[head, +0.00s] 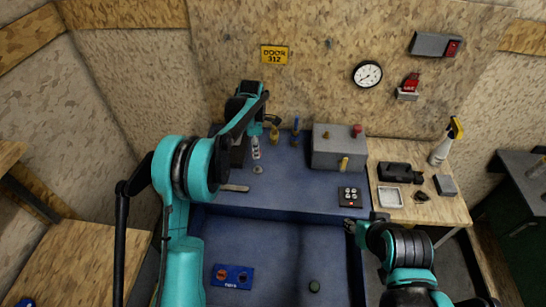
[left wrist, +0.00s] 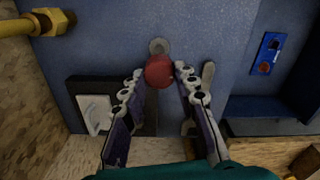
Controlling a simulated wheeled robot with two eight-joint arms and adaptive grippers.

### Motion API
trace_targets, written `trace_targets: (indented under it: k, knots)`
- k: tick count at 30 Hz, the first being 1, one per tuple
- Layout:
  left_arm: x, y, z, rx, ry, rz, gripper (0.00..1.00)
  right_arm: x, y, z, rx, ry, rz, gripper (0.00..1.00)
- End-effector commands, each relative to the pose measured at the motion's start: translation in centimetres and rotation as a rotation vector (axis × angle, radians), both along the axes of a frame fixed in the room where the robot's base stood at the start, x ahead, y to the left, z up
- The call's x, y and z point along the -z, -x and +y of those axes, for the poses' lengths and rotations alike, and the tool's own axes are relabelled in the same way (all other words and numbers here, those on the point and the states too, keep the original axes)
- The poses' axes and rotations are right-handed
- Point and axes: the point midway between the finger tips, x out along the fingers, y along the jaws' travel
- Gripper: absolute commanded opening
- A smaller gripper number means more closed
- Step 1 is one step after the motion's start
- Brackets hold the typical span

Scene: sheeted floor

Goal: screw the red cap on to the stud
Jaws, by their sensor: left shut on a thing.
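The red cap (left wrist: 159,71) sits between the two fingertips of my left gripper (left wrist: 157,79) in the left wrist view, and the gripper is shut on it. A round grey metal piece that looks like the stud (left wrist: 158,46) shows just past the cap. I cannot tell whether cap and stud touch. In the head view my left gripper (head: 256,149) points down over the blue bench, close above the grey stud (head: 258,170); the cap is not clear there. My right gripper (head: 350,227) is small, near the bench's front right; its jaw state is unclear.
A grey box (head: 339,148) with a red knob stands at the back of the blue bench. A black button box (head: 350,197) is near my right gripper. A brass pipe fitting (left wrist: 50,21) shows in the left wrist view. A blue panel (head: 232,277) lies lower front.

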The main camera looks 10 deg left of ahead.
Motion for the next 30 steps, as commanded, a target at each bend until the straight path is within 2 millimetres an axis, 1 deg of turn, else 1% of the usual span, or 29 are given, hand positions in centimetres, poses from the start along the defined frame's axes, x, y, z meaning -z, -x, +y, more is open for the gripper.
trace_targets:
  k: [3,14,20,30]
  knots:
    - [-0.1,-0.1,0.4,-0.008,0.000,0.000,0.00,0.0,0.0,0.0,0.000,0.000,0.000,0.40]
    - [0.1,-0.1,0.2,-0.002,0.000,0.000,0.00,0.2,0.0,0.0,0.000,0.000,0.000,0.40]
    - [1.5,-0.1,0.2,-0.002,0.000,0.000,0.00,1.2,0.0,0.0,0.000,0.000,0.000,0.40]
    - [5.1,-0.1,0.2,-0.002,0.000,0.000,0.00,3.6,0.0,0.0,0.000,0.000,0.000,0.40]
